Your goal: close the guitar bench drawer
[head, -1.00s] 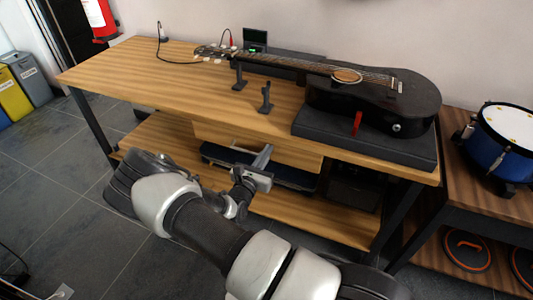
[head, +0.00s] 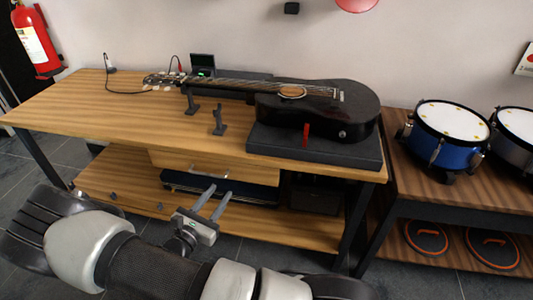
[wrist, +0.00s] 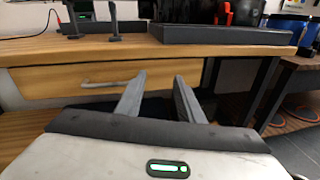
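The wooden drawer front (head: 243,173) sits just under the top of the bench (head: 75,107), with a metal bar handle (head: 208,174) on it. In the head view I see no drawer interior or clear gap above the front. The wrist view shows the drawer front (wrist: 50,86) and handle (wrist: 108,84) ahead, left of my fingers. My gripper (head: 222,190) is in front of the drawer, below and right of the handle. Its two fingers (wrist: 160,75) are apart with nothing between them. It appears clear of the handle. A black guitar (head: 320,105) lies on the bench top.
A dark case (head: 180,182) and a black box (head: 318,197) are on the lower shelf (head: 300,228). Small black stands (head: 219,121) are on the bench. A side table (head: 415,180) with drums (head: 447,137) is at right. A fire extinguisher (head: 35,42) hangs at left.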

